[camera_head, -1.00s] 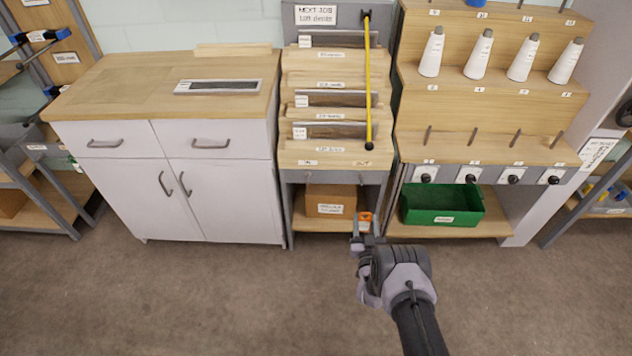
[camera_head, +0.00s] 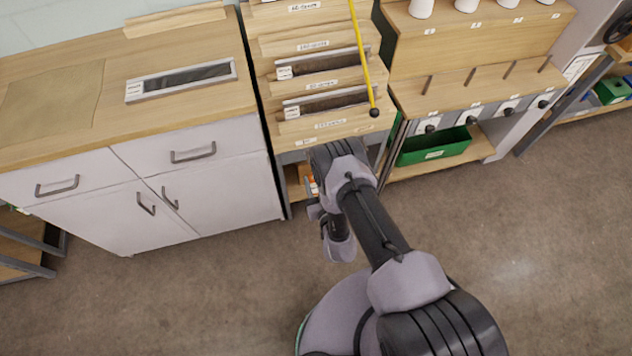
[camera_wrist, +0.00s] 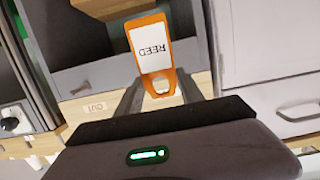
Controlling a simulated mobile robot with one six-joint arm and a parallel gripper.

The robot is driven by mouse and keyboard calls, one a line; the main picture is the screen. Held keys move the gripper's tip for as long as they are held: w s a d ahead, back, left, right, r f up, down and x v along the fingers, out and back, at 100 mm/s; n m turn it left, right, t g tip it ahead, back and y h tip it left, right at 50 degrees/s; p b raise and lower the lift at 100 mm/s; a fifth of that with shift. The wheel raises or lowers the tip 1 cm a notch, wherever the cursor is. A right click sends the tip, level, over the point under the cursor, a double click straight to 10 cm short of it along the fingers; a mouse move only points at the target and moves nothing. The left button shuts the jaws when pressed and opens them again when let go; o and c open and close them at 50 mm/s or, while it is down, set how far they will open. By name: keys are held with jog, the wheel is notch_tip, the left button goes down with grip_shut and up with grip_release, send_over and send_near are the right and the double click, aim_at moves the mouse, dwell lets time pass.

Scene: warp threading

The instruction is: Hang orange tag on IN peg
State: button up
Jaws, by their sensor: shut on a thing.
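The orange tag (camera_wrist: 158,82) has a white face reading REED, upside down in the wrist view. My gripper (camera_wrist: 150,95) is shut on its narrow end, near the slot. In the head view, a small orange part of the tag (camera_head: 313,184) shows beside my gripper (camera_head: 311,192), below the rack's front edge; my arm covers much of it. A small label (camera_head: 305,142) at the left of that edge is too small to read. An OUT label (camera_wrist: 95,107) shows on the wooden strip in the wrist view. I cannot make out the IN peg.
The stepped reed rack (camera_head: 330,125) is close behind my arm, with a yellow rod (camera_head: 361,50) hanging at its right. A white cabinet (camera_head: 215,190) stands close on the left. A green bin (camera_head: 435,146) sits on the right shelf. The floor in front is clear.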

jog(key=shift+r+b+x, duration=0.2)
jog(key=shift+b+x, duration=1.15)
jog(key=shift+x, duration=0.5)
jog(key=shift+r+b+x, duration=0.15)
jog(key=shift+b+x, duration=1.15)
jog(key=shift+x, duration=0.5)
jog(key=shift+w+a+f, duration=0.25)
jog(key=shift+w+f, duration=0.2)
jog(key=shift+w, duration=0.15)
jog(key=o, duration=1.9)
jog(key=shift+f, duration=5.5)
jog(key=shift+s+f+p+v, duration=0.1)
jog(key=shift+f+p+v, duration=0.25)
jog(key=shift+v, duration=1.6)
jog(key=shift+s+f+p+v, duration=0.15)
jog(key=shift+f+v, duration=0.3)
jog(key=shift+v, duration=1.5)
jog(key=shift+f+p+v, duration=0.35)
jog(key=shift+f+v, duration=0.1)
jog(key=shift+v, duration=1.55)
